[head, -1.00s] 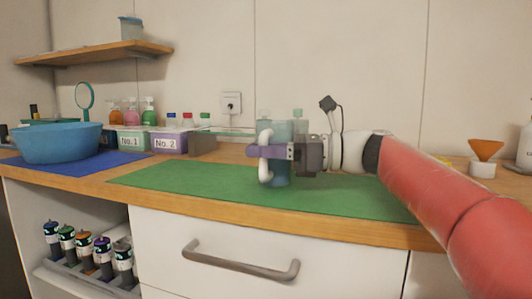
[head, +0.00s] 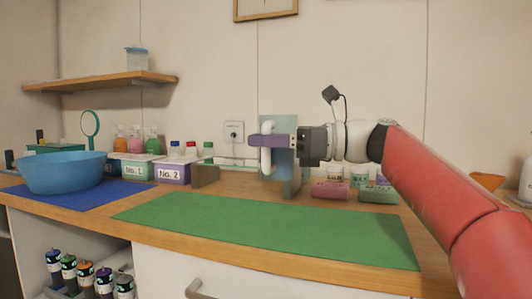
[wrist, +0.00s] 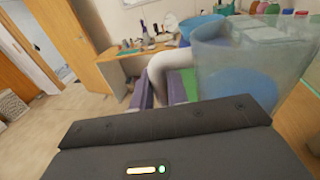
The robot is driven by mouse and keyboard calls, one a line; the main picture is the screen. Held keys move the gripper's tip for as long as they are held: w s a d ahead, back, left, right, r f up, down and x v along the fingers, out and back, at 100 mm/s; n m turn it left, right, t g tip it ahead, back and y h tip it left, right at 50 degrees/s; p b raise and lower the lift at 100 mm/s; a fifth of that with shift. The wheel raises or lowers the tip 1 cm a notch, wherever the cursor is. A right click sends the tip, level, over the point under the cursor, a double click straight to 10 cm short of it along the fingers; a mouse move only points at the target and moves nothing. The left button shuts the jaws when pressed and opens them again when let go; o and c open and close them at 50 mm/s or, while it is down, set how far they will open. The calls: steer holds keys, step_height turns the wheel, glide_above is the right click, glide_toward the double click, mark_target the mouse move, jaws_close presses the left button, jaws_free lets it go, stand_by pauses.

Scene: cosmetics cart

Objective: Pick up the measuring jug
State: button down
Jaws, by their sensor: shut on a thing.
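The measuring jug (head: 291,178) is a see-through blue-green vessel with a white handle. It is upright in the head view, in front of the back wall, with its base appearing above the green mat. My gripper (head: 268,140) has purple fingers and is shut on the jug's white handle (head: 266,162). The wrist view shows the jug (wrist: 250,65) large at the right, with its white handle (wrist: 172,72) between the purple fingers. Part of the jug in the head view is hidden behind the fingers.
The green mat (head: 260,232) is clear. A blue bowl (head: 60,172) stands on a blue mat at the left, beside boxes labelled No. 1 (head: 134,172) and No. 2 (head: 172,174). Pink and green boxes (head: 331,190) with jars stand behind the mat, right of the jug.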

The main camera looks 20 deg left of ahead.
step_height(320, 180, up, 8)
steer(key=p, duration=0.4)
steer(key=shift+r, duration=1)
steer(key=shift+r, duration=0.1)
